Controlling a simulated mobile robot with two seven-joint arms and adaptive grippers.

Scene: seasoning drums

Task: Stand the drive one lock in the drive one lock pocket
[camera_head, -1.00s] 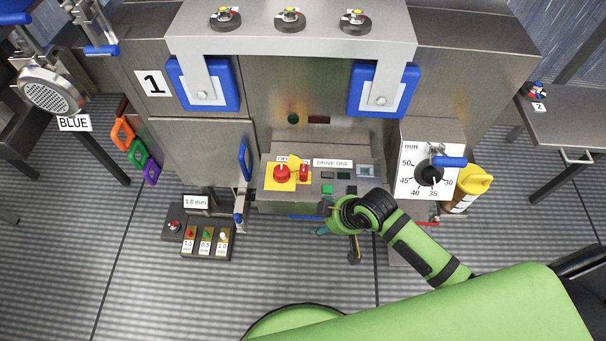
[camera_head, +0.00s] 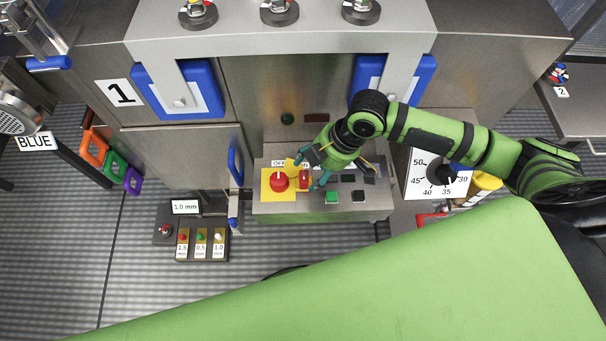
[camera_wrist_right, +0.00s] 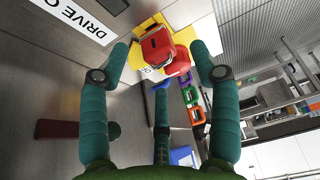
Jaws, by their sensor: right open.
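The small red lock (camera_head: 304,178) sits at the right edge of a yellow plate (camera_head: 270,192), beside a round red knob (camera_head: 279,182), on the drive one panel. My right gripper (camera_head: 308,171) is over the panel, its fingers close to the lock. In the right wrist view, the red lock (camera_wrist_right: 156,46) shows between the spread fingertips of my right gripper (camera_wrist_right: 159,50), with gaps on both sides. The red knob (camera_wrist_right: 179,62) shows just behind it. My left gripper is not in view. I cannot pick out the lock pocket.
The panel (camera_head: 345,212) also has green and black buttons. A blue handle (camera_head: 235,163) stands left of it. A small box (camera_head: 202,244) with coloured switches is on the lower left. The steel machine wall rises just behind the panel.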

